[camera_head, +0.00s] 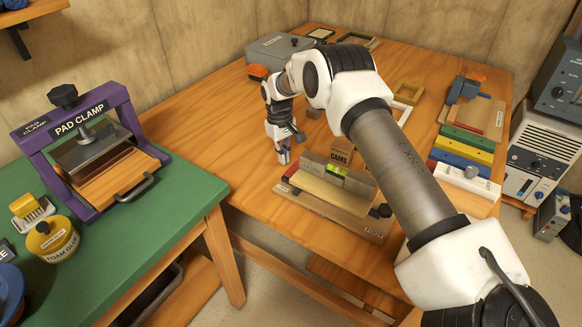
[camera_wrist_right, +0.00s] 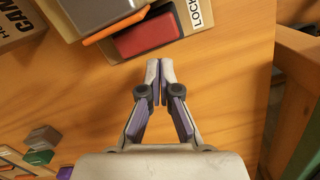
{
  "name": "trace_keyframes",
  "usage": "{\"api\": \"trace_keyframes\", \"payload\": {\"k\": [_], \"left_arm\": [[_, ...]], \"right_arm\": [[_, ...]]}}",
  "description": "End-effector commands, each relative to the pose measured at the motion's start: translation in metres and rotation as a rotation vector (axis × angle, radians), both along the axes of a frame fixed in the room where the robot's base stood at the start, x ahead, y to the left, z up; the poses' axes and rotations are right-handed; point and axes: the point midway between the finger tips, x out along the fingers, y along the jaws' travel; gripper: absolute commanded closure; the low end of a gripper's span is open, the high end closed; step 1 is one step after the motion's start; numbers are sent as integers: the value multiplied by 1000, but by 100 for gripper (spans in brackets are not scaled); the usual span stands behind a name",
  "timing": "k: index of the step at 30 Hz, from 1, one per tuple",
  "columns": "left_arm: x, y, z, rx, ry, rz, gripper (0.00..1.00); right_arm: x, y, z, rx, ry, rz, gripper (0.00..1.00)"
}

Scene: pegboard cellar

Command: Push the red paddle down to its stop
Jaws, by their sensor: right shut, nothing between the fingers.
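The red paddle (camera_wrist_right: 147,35) shows in the right wrist view as a red block on a wooden base, beside a label that reads "LOCK". An orange-edged grey part stands next to it. In the head view the paddle (camera_head: 291,172) is a small red patch at the left end of the wooden fixture (camera_head: 335,209). My right gripper (camera_head: 284,156) points down just beyond that end. It also shows in the right wrist view (camera_wrist_right: 160,65), shut and empty, with its tips close to the paddle's edge. I cannot tell whether they touch. My left gripper is out of view.
A box marked "CAMS" (camera_head: 341,154) stands behind the fixture. A purple pad clamp (camera_head: 117,120) stands on the green bench (camera_head: 170,222) at left. Bare wood lies left of the fixture.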

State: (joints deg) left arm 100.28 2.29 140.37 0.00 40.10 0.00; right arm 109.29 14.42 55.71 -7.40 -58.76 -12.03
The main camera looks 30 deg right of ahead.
Motion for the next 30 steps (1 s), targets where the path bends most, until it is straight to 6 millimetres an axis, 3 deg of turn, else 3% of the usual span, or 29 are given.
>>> {"api": "trace_keyframes", "payload": {"k": [5,12,18,30], "left_arm": [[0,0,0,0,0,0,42],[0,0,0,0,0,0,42],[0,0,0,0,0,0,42],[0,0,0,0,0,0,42]], "right_arm": [[3,0,20,0,-3,0,100],[9,0,75,-1,-4,0,100],[12,1,109,0,-1,0,100],[13,1,118,0,1,0,100]]}}
